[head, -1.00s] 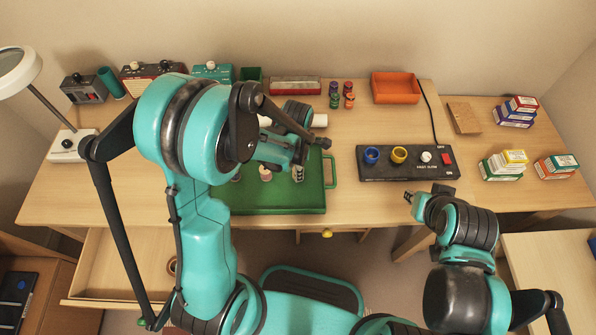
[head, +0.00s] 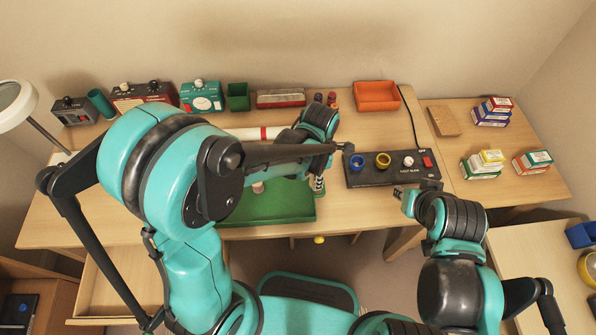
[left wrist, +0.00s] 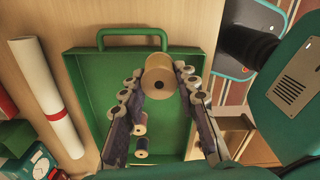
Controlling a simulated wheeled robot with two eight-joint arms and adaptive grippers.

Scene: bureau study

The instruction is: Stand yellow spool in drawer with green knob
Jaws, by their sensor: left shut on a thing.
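My left gripper (head: 318,185) is over the right end of the green tray (head: 265,212). In the left wrist view its fingers close around a tan-yellow spool (left wrist: 158,80), with the round end toward the camera. In the head view, my arm mostly hides this grip. An open drawer (head: 103,285) is at the lower left, under the desk. My right gripper (head: 398,192) is in front of the desk, below the black switch panel, and too small to read.
More spools (left wrist: 139,124) stand in the tray. A white roll with a red band (head: 262,133) lies behind it. The black panel (head: 385,172) with blue and yellow rings is to the right. A yellow knob (head: 319,239) marks another, closed drawer.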

